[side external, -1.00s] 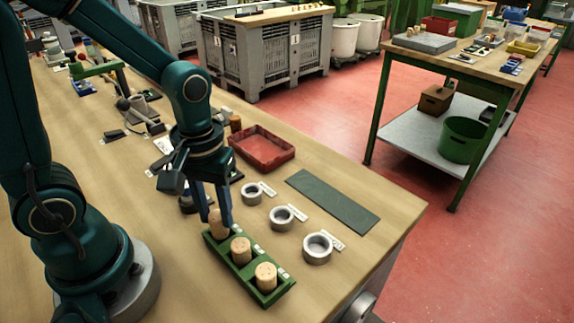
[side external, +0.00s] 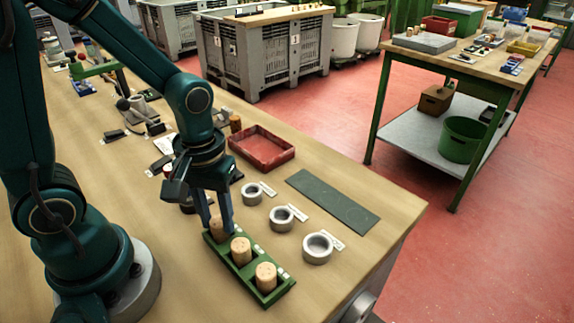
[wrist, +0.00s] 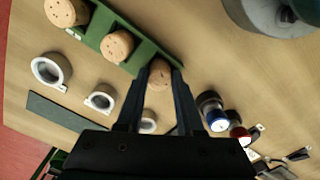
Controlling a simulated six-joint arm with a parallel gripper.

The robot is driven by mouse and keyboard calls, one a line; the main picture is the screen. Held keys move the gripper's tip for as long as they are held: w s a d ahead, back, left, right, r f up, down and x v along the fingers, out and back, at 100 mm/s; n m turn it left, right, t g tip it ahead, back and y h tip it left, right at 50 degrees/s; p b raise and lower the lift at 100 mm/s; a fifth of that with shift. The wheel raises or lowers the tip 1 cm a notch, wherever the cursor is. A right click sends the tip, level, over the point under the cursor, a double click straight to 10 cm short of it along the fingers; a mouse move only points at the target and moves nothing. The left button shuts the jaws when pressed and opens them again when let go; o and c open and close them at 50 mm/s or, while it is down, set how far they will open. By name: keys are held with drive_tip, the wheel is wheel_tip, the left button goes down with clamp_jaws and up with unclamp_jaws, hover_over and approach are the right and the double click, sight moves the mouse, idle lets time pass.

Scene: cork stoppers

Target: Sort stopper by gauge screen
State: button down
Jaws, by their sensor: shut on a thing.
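My gripper (side external: 221,210) is shut on a cork stopper (side external: 215,224) at the far end of the green rack (side external: 273,297). The held stopper (wrist: 160,76) shows between the two fingers in the wrist view; whether its base touches the rack is hard to tell. Two more stoppers stand upright in the rack, a middle one (side external: 241,251) and a near one (side external: 266,276). Three grey gauge rings lie on the bench beside the rack: a small one (side external: 244,194), a middle one (side external: 273,219) and a large one (side external: 304,249), each with a white label.
A red tray (side external: 262,164) lies behind the rings. A dark green mat (side external: 333,201) lies right of them, near the bench edge. A blue-capped jar (wrist: 213,112) stands close beside my gripper. Tools and small items lie further back on the bench.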

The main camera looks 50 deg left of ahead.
drive_tip(key=shift+c, duration=2.3)
unclamp_jaws()
drive_tip(key=shift+r, duration=2.55)
drive_tip(key=shift+w+r, duration=0.1)
drive_tip(key=shift+r, duration=0.05)
wheel_tip(320, 180, up, 7)
drive_tip(key=s+m+t, duration=0.2)
drive_tip(key=m+t, duration=0.3)
drive_tip(key=m, duration=0.1)
drive_tip(key=shift+s+d+m+t, duration=0.3)
drive_tip(key=shift+s, duration=0.05)
